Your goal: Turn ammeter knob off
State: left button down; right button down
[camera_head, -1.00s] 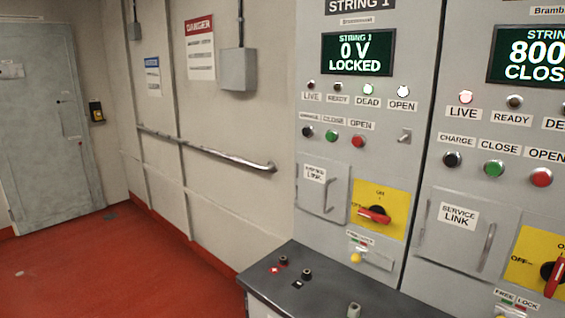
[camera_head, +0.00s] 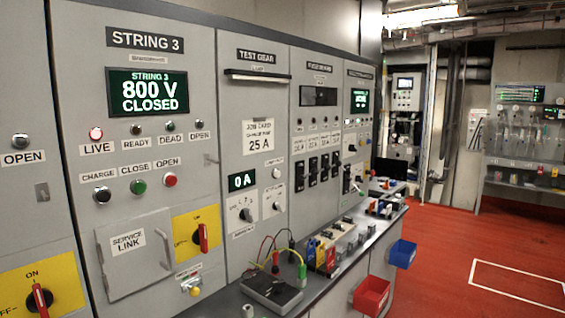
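The test gear panel (camera_head: 262,135) stands right of the String 3 panel. On it a small ammeter display (camera_head: 242,180) reads 0 A. A dark round knob (camera_head: 246,214) with a light plate sits just below that display. Neither of my grippers shows in the head view.
The String 3 panel (camera_head: 147,125) reads 800 V CLOSED, with a red rotary handle (camera_head: 203,238) on yellow. A bench (camera_head: 340,272) below carries a black box (camera_head: 270,291) with leads and several tools. Red (camera_head: 372,295) and blue (camera_head: 402,253) bins hang on its front. Red floor at right is clear.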

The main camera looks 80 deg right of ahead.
aim_at(245, 214)
jog(key=z, duration=2.3)
jog(key=l, duration=0.1)
